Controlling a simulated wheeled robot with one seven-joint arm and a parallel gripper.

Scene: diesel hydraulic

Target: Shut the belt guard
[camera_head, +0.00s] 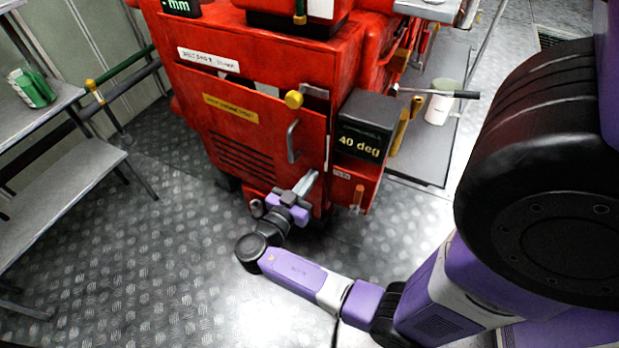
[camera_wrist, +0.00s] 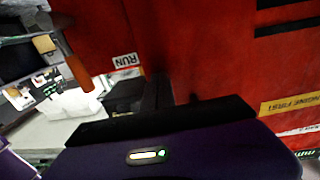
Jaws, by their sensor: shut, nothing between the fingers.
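The belt guard looks to be the red louvred panel (camera_head: 245,135) on the front of the red machine, with a yellow label and a grey bar handle (camera_head: 293,142). A dark gap shows along its top edge, so it seems to stand slightly off the body; how far is unclear. My gripper (camera_head: 312,175) is shut and empty, close to the panel's lower right part, below the handle. I cannot tell whether it touches. The wrist view shows the red panel (camera_wrist: 210,50) close ahead, with its louvres and yellow label at the right. The handle is not visible there.
A black box reading "40 deg" (camera_head: 367,125) sits right of the panel. An orange-handled lever (camera_wrist: 78,72) and a "RUN" label (camera_wrist: 126,61) are beside the gripper. A grey shelf (camera_head: 60,185) stands at left. The chequered floor (camera_head: 165,240) is clear.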

